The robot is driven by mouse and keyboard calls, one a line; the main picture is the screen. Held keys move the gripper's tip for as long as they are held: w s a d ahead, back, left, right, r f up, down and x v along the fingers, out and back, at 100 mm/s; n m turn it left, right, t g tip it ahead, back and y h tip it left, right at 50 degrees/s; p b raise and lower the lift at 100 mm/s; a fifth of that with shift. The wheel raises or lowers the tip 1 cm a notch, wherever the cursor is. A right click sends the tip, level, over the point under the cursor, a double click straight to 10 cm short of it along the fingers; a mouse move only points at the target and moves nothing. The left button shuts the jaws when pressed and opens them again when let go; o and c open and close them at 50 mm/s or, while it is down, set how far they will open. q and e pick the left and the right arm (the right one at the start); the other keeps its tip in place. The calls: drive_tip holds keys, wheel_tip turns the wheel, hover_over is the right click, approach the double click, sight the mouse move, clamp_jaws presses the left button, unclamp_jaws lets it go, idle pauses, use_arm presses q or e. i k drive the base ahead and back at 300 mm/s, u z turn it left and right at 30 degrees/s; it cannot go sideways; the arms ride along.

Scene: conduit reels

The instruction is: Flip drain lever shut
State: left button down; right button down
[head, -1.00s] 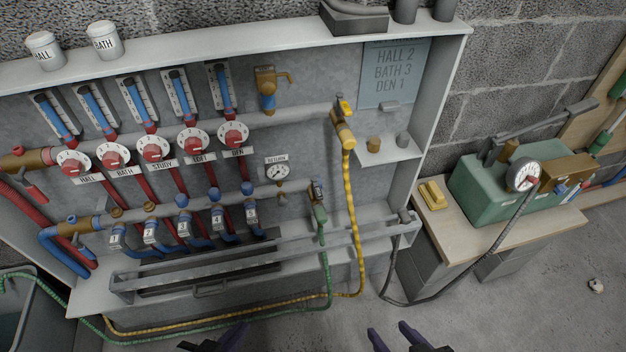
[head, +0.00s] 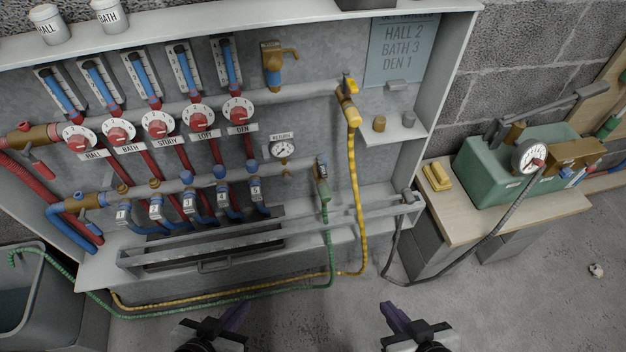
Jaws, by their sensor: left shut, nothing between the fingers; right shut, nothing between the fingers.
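My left gripper (head: 236,316) is shut and empty at the bottom of the head view, below the cabinet's front. My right gripper (head: 391,312) is shut and empty, lower right of the valve. Both are well apart from it.
A grey rail (head: 270,237) crosses in front below. A return gauge (head: 283,149) is to the left. A bench (head: 462,228) with a green pump (head: 515,165) stands right.

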sight(321, 167)
drive_tip(key=k, duration=0.7)
drive_tip(key=u, duration=0.95)
drive_tip(key=i, duration=0.45)
drive_tip(key=z, duration=0.05)
